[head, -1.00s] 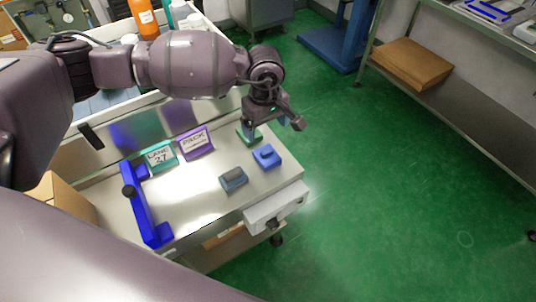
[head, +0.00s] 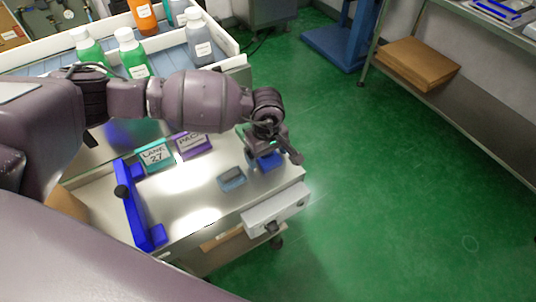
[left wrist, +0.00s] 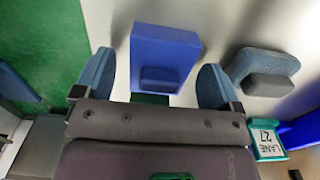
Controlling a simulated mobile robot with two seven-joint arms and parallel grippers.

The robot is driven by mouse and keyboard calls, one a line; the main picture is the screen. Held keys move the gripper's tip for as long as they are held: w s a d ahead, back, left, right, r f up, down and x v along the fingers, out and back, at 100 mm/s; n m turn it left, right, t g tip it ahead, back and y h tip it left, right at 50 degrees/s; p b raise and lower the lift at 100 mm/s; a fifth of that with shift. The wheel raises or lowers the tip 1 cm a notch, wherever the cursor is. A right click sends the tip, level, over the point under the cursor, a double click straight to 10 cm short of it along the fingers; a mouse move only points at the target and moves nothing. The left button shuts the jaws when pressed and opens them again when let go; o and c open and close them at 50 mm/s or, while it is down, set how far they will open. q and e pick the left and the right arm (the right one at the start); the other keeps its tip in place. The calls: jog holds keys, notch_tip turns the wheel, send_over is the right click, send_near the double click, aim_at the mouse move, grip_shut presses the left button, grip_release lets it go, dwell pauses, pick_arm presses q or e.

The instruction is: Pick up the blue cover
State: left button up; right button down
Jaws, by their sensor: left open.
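The blue cover (head: 270,163) lies on the steel tabletop near its right end, partly hidden by my left gripper in the head view. In the left wrist view the blue cover (left wrist: 166,48), a flat block with a raised grip, shows in the space between the two fingers. My left gripper (head: 272,148) is open and empty above it, with fingers apart on either side in the left wrist view. I cannot tell the remaining height. My right gripper is not in view.
A grey-blue cover (head: 232,180) lies close by. A green piece (left wrist: 150,98) shows partly beneath the gripper. Teal "LANE 27" (head: 155,157) and purple (head: 193,146) signs and a blue bracket (head: 137,213) stand left. Bottles (head: 199,42) stand in a white-walled tray behind.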

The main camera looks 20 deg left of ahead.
pick_arm(q)
jog(key=c, duration=1)
